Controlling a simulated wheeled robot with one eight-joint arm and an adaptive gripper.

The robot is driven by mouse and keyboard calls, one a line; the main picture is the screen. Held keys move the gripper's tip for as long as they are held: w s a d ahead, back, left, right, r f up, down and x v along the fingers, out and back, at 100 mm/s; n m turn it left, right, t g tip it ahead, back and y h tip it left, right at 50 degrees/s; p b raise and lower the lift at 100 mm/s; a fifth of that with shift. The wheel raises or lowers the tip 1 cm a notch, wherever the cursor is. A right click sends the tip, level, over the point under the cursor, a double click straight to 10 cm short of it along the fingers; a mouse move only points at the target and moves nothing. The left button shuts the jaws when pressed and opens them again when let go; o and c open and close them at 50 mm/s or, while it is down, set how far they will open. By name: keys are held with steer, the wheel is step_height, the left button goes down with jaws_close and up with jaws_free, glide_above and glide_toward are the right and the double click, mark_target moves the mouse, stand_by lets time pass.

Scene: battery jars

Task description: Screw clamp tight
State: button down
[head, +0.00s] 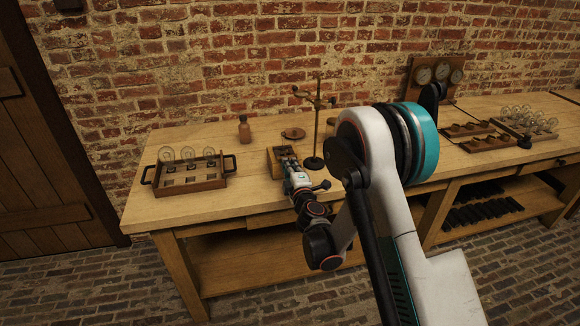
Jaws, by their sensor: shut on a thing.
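My gripper (288,163) is at the small wooden box (272,165) near the middle of the left workbench. It reaches in from the front, low over the box, and is shut on a small part there. That part fits the screw clamp, but the fingers hide it and it is too small to make out. How tight the clamp sits cannot be seen. Dark fittings show in the box beside the fingers.
A metal stand with crossed arms (318,110) rises close right of the box. A brown bottle (244,130) and a small round dish (293,133) stand behind. A handled tray with glass jars (205,185) is left. The bench front (215,210) is clear.

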steer(key=c, duration=1.1)
jaws_free()
steer(key=shift+r, duration=0.1)
